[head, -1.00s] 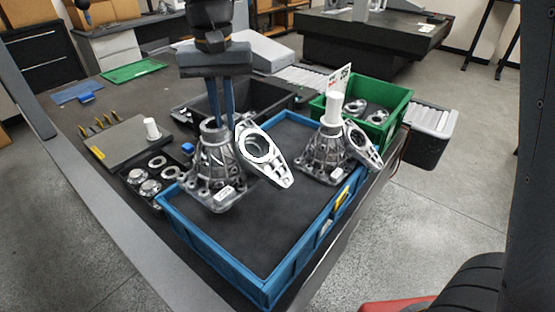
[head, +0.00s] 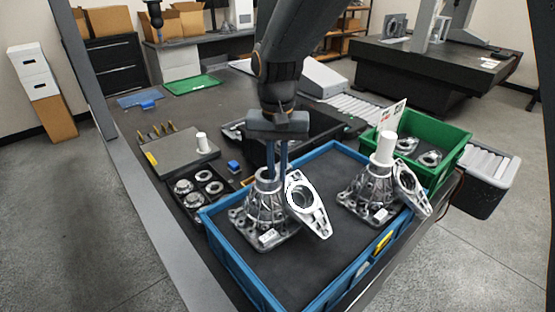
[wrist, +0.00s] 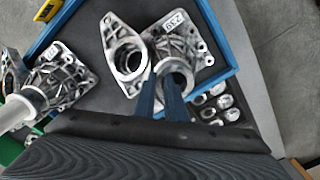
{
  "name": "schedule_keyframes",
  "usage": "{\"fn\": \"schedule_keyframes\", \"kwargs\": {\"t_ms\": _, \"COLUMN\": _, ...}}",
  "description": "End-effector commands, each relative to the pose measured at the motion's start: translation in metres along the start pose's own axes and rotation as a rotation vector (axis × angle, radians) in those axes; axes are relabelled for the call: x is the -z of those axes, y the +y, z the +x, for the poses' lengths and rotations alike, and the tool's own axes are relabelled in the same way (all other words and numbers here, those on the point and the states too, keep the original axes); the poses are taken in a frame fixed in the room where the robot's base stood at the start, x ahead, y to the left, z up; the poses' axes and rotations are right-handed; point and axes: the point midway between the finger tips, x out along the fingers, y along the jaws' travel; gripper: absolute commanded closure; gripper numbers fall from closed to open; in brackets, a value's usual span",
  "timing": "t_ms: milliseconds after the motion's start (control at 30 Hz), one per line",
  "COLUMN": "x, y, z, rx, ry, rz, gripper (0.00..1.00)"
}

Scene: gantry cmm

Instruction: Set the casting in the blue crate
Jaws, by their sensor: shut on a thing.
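The casting (head: 262,215) is a grey ribbed metal housing with a square flanged base and a white label. It stands upright over the near-left part of the blue crate (head: 236,268), with its base inside the walls; I cannot tell whether it touches the floor. My gripper (head: 275,170) is shut on its top collar. The held casting (wrist: 185,45) and my gripper (wrist: 160,85) also show in the wrist view. A flat silver bracket with a round hole (head: 306,203) is against or just beside the casting's right side. The casting's far side is hidden.
A similar casting (head: 366,190) with a white cylinder (head: 386,147) on top and another bracket (head: 411,188) stands at the crate's right end. A green crate (head: 462,150) holding metal parts is behind it. The crate's front middle is clear.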

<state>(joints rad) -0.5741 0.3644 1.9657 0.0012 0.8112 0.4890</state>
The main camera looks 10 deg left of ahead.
Motion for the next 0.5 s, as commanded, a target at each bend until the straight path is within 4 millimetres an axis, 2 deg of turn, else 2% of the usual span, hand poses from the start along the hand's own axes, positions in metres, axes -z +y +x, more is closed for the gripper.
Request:
{"fn": "schedule_keyframes", "kwargs": {"t_ms": 200, "x": 0.001, "y": -0.001, "z": 0.018, "rx": 0.002, "ry": 0.003, "rz": 0.0, "gripper": 1.0}}
{"fn": "schedule_keyframes", "kwargs": {"t_ms": 500, "x": 0.002, "y": -0.001, "z": 0.02, "rx": 0.003, "ry": 0.005, "rz": 0.0, "gripper": 1.0}}
